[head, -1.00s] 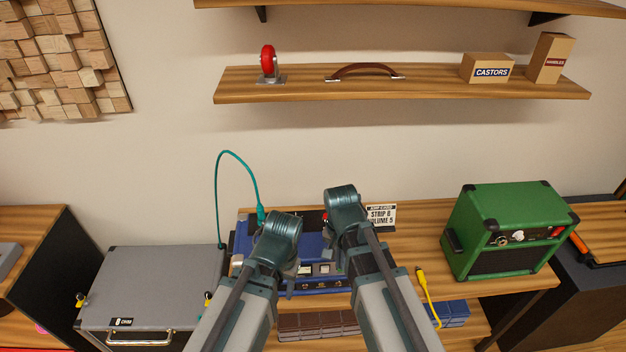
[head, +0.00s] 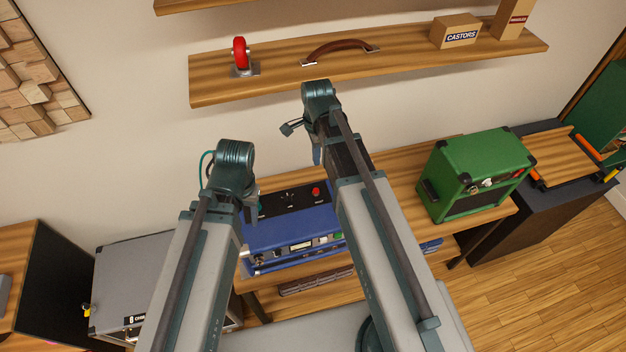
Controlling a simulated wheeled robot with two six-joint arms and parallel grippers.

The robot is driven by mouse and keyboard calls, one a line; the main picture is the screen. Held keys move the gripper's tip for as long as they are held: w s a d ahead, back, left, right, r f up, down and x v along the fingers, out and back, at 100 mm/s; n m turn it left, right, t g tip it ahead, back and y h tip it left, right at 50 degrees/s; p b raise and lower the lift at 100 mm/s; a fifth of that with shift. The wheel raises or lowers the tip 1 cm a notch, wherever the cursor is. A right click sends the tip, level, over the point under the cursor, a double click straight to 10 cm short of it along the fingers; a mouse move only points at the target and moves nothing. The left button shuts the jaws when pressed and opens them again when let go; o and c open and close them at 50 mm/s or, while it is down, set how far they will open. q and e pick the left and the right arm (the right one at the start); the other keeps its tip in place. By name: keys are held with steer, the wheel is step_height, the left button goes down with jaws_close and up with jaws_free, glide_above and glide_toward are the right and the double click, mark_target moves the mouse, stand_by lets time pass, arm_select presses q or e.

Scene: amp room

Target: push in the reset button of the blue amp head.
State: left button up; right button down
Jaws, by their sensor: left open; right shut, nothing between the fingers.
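The blue amp head (head: 288,236) stands on the wooden bench between my arms. Its black top panel (head: 278,203) carries a red button (head: 316,191), and its front has a small display and a green part at the right. Which of these is the reset button, I cannot tell. My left gripper (head: 249,212) is open at the left edge of the amp head, its fingers mostly hidden by its own wrist. My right gripper (head: 316,152) is shut and empty, raised behind and above the amp head, apart from the red button.
A green amp (head: 474,172) stands to the right on the bench. A grey case (head: 120,278) is at the left. The wall shelf (head: 400,68) with a red castor (head: 240,55), a handle (head: 340,48) and a castors box (head: 456,31) is close above my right gripper.

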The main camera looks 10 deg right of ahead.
mark_target(316, 190)
arm_select(q)
steer(key=shift+f, duration=0.1)
arm_select(e)
steer(key=shift+f, duration=0.1)
arm_select(q)
step_height(316, 190, down, 14)
steer(key=b, duration=1.4)
arm_select(e)
step_height(316, 190, down, 14)
steer(key=shift+r, duration=0.1)
